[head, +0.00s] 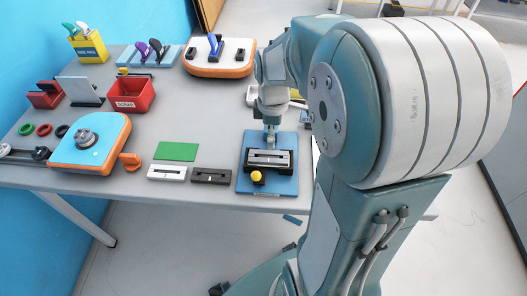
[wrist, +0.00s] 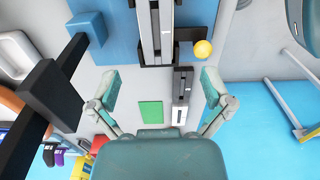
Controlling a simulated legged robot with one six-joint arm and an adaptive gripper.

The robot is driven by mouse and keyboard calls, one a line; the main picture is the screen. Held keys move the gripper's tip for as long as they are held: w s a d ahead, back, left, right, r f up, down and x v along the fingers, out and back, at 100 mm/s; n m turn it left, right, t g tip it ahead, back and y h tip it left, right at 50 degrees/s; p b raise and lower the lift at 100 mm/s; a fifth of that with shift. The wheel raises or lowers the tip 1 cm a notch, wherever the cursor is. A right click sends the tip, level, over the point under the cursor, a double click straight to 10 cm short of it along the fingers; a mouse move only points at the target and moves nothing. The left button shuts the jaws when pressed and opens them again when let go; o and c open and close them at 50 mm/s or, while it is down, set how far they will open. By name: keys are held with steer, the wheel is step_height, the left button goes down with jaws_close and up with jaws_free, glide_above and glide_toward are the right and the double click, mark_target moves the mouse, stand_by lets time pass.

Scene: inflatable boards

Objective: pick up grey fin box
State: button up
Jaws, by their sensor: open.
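A dark grey fin box (head: 212,176), a flat slotted bar, lies on the table between a white fin box (head: 166,172) and a blue board (head: 283,186). In the wrist view the grey fin box (wrist: 187,80) lies between and beyond my fingers, with the white one (wrist: 179,116) below it. My gripper (wrist: 160,92) is open, its fingers wide apart with nothing held. In the head view my gripper (head: 271,138) hangs over the blue board's back edge, right of the grey fin box. The fingertips are small there.
A black fixture (head: 285,160) with a light slotted bar and yellow knob (head: 256,176) stands on the blue board. A green sheet (head: 176,151) lies behind the fin boxes. An orange-rimmed board (head: 62,152) and red bin (head: 143,96) stand left.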

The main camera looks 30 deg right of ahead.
glide_above(270, 157)
steer(key=f, duration=0.2)
steer(key=s+f, duration=0.1)
steer(key=f, duration=0.1)
steer(key=shift+d, duration=0.15)
steer(key=f, duration=0.5)
steer(key=shift+w+a, duration=0.2)
steer(key=shift+w, duration=0.2)
steer(key=shift+d+f, duration=0.1)
steer(key=shift+f, duration=0.25)
steer(key=shift+r, duration=0.1)
steer(key=c, duration=1.3)
